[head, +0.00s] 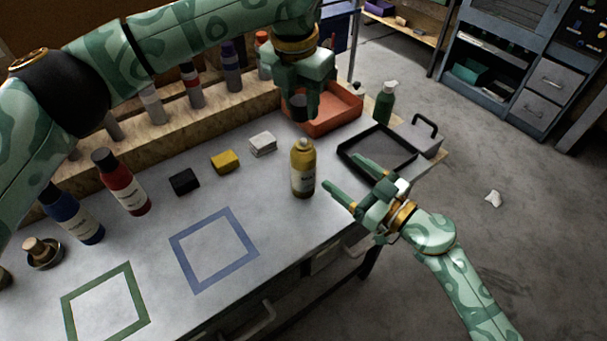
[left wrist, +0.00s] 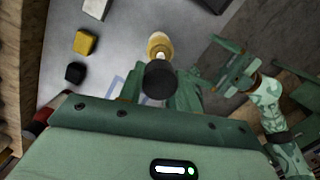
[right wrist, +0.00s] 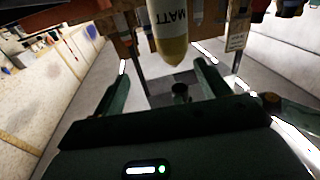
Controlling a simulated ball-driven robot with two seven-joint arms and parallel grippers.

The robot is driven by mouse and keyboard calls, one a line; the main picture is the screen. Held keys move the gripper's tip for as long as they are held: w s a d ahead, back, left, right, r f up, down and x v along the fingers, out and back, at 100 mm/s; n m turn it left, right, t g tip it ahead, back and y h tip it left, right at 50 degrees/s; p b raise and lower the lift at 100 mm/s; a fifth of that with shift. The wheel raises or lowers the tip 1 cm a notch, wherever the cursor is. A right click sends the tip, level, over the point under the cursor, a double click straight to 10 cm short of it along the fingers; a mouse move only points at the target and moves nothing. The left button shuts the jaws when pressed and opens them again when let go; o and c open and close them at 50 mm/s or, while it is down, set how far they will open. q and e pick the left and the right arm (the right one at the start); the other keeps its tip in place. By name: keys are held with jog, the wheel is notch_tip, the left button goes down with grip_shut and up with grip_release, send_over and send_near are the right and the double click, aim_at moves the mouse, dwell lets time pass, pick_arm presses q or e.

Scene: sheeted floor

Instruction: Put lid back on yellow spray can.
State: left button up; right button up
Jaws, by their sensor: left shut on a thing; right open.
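The yellow spray can (head: 303,170) stands upright on the grey bench with its pale nozzle bare. It also shows in the left wrist view (left wrist: 158,44), and its yellow shoulder and label show in the right wrist view (right wrist: 172,46). My left gripper (head: 300,98) is shut on the dark lid (head: 297,108), holding it in the air above the can and apart from it. In the left wrist view the lid (left wrist: 160,82) partly covers the can. My right gripper (head: 342,172) is open and empty, just right of the can, its fingers pointing toward it.
A black block (head: 184,181), yellow block (head: 225,161) and white block (head: 262,144) lie left of the can. A black tray (head: 347,155), orange bin (head: 340,118) and green bottle (head: 384,103) are behind right. Red (head: 122,184) and blue (head: 75,215) bottles stand left. The front middle is clear.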

aim_at(297, 152)
pick_arm(q)
jog(key=shift+d+r+m, duration=0.1)
jog(key=shift+d+m, duration=0.15)
jog(key=shift+m, duration=0.25)
pick_arm(e)
jog(key=shift+s+a+n+g+y, duration=0.25)
jog(key=shift+a+n+g+y, duration=0.25)
jog(key=shift+g, duration=0.4)
jog(key=shift+a, duration=0.15)
jog(key=x, duration=1.2)
jog(key=shift+f, duration=0.15)
jog(key=c, duration=1.4)
pick_arm(q)
jog(key=shift+f, duration=2.5)
pick_arm(e)
jog(key=shift+c, duration=0.2)
pick_arm(q)
jog(key=shift+f, duration=0.1)
